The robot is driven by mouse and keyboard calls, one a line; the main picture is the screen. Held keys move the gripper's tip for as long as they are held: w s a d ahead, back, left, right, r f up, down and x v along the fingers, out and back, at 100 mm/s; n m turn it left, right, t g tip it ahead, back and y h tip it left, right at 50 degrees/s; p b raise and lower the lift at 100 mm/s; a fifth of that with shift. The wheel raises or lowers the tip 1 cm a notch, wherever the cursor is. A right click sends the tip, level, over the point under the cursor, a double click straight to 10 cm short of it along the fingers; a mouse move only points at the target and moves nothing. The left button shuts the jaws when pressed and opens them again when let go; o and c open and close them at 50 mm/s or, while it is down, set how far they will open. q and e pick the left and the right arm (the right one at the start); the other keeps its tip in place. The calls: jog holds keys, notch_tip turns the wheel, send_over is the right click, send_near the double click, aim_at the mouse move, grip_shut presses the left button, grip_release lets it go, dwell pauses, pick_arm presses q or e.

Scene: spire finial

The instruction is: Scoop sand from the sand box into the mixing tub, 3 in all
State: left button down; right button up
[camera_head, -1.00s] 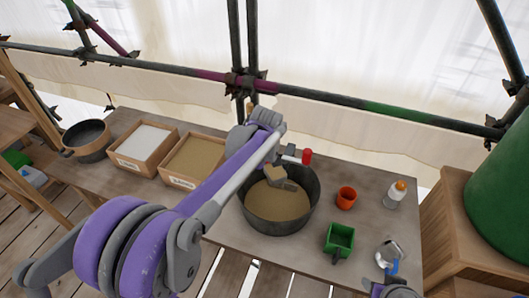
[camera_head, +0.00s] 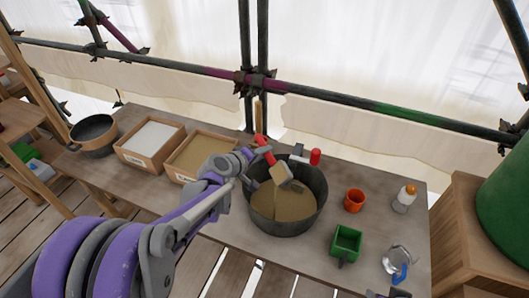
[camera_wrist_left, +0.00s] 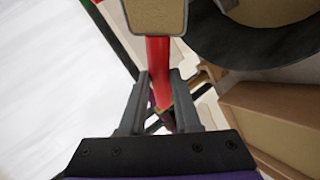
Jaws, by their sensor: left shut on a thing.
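My left gripper (camera_head: 256,172) is shut on the red handle (camera_head: 265,150) of a scoop at the left rim of the mixing tub. The scoop's tan, sand-coloured head (camera_head: 281,173) is tilted over the tub, and a thin stream of sand runs down from it. The dark round mixing tub (camera_head: 319,196) has sand in it. The sand box (camera_head: 178,178), wooden and filled with tan sand, stands left of the tub. In the left wrist view the red handle (camera_wrist_left: 158,75) lies between my fingers, with the sandy scoop head (camera_wrist_left: 155,15) beyond.
A wooden box of white powder (camera_head: 128,157) and a dark pot (camera_head: 93,138) stand further left. A red-ended tool (camera_head: 315,157) shows behind the tub.

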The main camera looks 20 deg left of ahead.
pick_arm(q)
jog(key=t+h+b, duration=0.1)
jog(key=f+t+h+b, duration=0.1)
jog(key=t, duration=0.1)
jog(key=s+a+t+h+b, duration=0.1)
jog(key=shift+f+n+t+h, duration=0.3)
jog(key=shift+t, duration=0.1)
pick_arm(e)
jog(key=f, duration=0.1)
jog(key=s+f, duration=0.1)
jog(key=f, duration=0.2)
jog(key=shift+s+f, duration=0.15)
jog(key=shift+s, duration=0.1)
dwell(0.5)
